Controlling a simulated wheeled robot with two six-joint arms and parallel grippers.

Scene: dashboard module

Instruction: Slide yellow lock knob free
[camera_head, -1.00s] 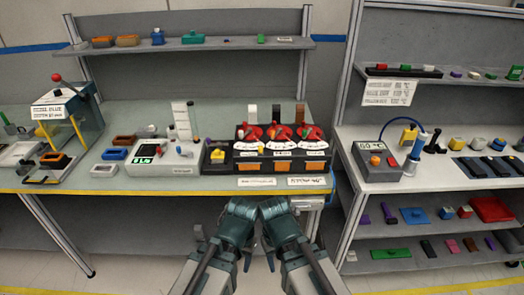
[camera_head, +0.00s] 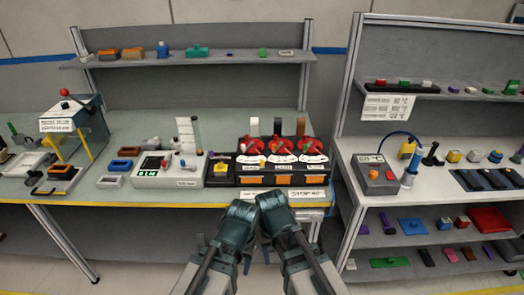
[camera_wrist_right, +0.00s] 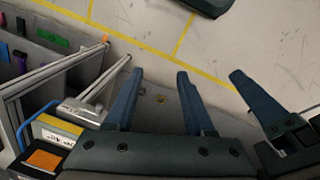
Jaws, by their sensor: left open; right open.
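A small yellow knob (camera_head: 221,156) sits on a dark block (camera_head: 222,174) on the left bench, just left of the module with red dials (camera_head: 283,147). It is too small to tell whether it is locked. My left gripper (camera_head: 247,265) and right gripper (camera_head: 267,265) hang side by side low in the head view, in front of the bench and well away from the knob. Their fingers are mostly hidden there. In the right wrist view, my right gripper (camera_wrist_right: 160,72) is open and empty above the floor. A finger of the left gripper shows beside it.
A white device with a green display (camera_head: 170,172) stands left of the dark block. A machine with a red-knobbed lever (camera_head: 75,120) is at far left. A second bench (camera_head: 430,168) with a grey control box (camera_head: 376,175) stands at right. Floor before the benches is clear.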

